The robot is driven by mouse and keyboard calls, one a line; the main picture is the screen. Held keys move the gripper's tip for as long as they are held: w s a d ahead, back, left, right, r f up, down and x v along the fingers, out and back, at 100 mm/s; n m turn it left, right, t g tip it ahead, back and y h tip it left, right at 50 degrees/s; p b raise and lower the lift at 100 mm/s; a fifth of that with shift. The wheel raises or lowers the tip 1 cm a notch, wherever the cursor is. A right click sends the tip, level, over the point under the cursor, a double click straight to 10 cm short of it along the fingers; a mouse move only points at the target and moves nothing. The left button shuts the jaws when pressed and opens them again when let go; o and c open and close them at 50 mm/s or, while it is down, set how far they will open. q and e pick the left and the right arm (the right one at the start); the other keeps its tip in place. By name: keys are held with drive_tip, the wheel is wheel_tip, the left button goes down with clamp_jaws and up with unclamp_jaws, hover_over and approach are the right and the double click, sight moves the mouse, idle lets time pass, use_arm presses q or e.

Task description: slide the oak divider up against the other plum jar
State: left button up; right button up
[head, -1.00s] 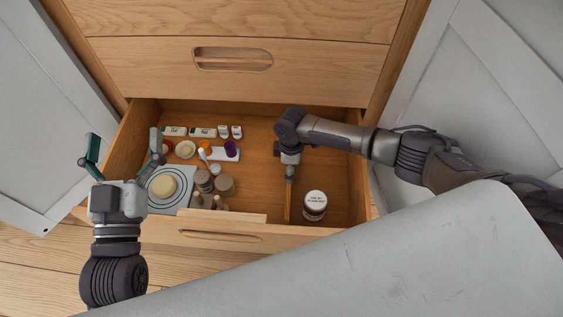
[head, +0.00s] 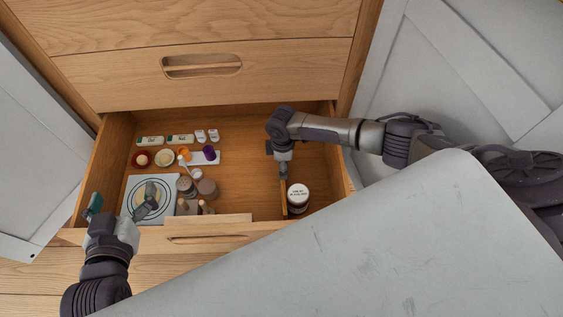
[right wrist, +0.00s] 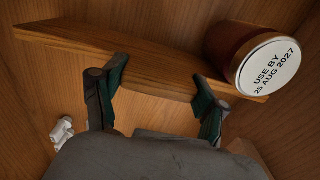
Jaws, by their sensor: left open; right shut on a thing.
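The oak divider (head: 283,202) is a thin upright board running front to back in the right part of the open drawer. My right gripper (head: 283,163) is shut on it from above. In the right wrist view the divider (right wrist: 150,62) lies between the two fingers (right wrist: 160,88). A dark red jar with a white lid (head: 298,196) stands just right of the divider, near the drawer front. In the right wrist view this jar (right wrist: 226,45) overlaps the divider's edge; touching or a thin gap, I cannot tell. My left gripper (head: 121,204) is open and empty by the drawer's front left.
Left in the drawer are a ringed white plate (head: 131,190), brown-lidded jars (head: 207,188), small bowls (head: 165,157), boxes (head: 180,139) and a purple item (head: 209,152). The floor left of the divider (head: 245,180) is clear. A grey panel (head: 330,260) fills the lower right.

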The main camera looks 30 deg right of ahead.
drive_tip(key=o, duration=1.7)
